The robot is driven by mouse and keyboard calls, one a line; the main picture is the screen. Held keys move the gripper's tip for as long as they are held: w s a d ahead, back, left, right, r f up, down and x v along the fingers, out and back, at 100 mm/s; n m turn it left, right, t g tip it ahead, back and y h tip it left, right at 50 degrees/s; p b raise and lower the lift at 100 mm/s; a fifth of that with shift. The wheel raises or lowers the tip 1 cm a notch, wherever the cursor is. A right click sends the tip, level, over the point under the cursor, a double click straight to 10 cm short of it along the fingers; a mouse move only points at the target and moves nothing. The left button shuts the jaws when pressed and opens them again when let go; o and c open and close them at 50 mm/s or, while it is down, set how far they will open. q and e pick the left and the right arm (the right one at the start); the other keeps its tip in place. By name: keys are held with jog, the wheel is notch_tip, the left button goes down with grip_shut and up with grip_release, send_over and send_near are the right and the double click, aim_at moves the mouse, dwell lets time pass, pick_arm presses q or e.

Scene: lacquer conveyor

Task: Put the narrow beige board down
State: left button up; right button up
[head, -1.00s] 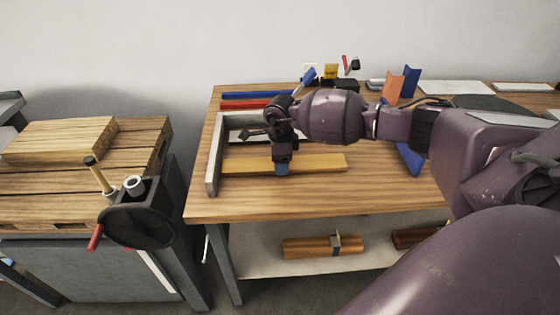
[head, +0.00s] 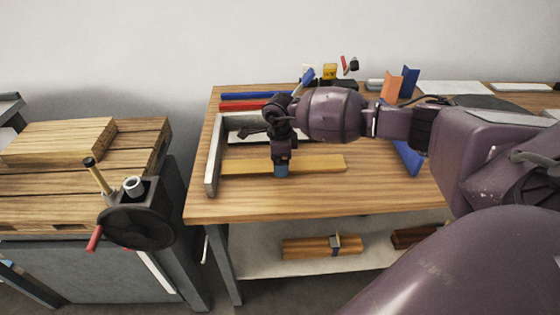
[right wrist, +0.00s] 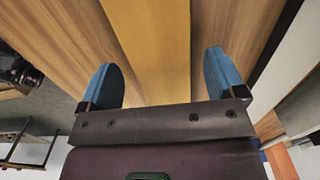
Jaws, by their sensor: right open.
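The narrow beige board (head: 318,164) lies flat on the wooden table, running left to right in the head view, its left end close to the grey corner frame. In the right wrist view the board (right wrist: 158,45) passes between the two blue fingers. My right gripper (head: 281,171) is over the board with its fingertips low beside it. In the right wrist view the right gripper (right wrist: 162,80) is open, with a gap on each side of the board. The small part of the board behind the gripper is hidden. My left gripper is not in view.
The grey corner frame (head: 213,160) borders the board's left and far sides. Blue (head: 255,95) and red (head: 245,105) strips lie behind it. An orange bracket (head: 392,87) stands to the right. The table front (head: 300,202) is clear.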

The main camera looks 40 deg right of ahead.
notch_tip(320, 180, up, 11)
jog(key=p, duration=0.1)
jog(key=s+a+f+y, duration=0.2)
jog(key=a, duration=0.3)
jog(key=s+a+f+y, duration=0.2)
jog(key=a+y, duration=0.1)
jog(key=a, duration=0.2)
jog(key=s+a+f+m+y, duration=0.1)
jog(key=s+a+f+y, duration=0.1)
jog(key=a, duration=0.3)
jog(key=shift+s+a+f+g, duration=0.1)
jog(key=shift+s+f+g, duration=0.35)
jog(key=shift+f, duration=0.1)
jog(key=s+a+r+m+t+y, duration=0.3)
jog(key=s+a+m+t+y, duration=0.4)
jog(key=a+m+y, duration=0.4)
jog(key=s+d+f+m+t+h, duration=0.2)
jog(key=s+d+f+m+h, duration=0.6)
jog(key=m, duration=0.9)
jog(key=s+d+f+m+t+h, duration=0.3)
jog(key=s+d+f+m+h, duration=0.5)
jog(key=m, duration=0.9)
jog(key=shift+s+f+m+h, duration=0.3)
jog(key=shift+f+h, duration=0.5)
jog(key=shift+h, duration=0.2)
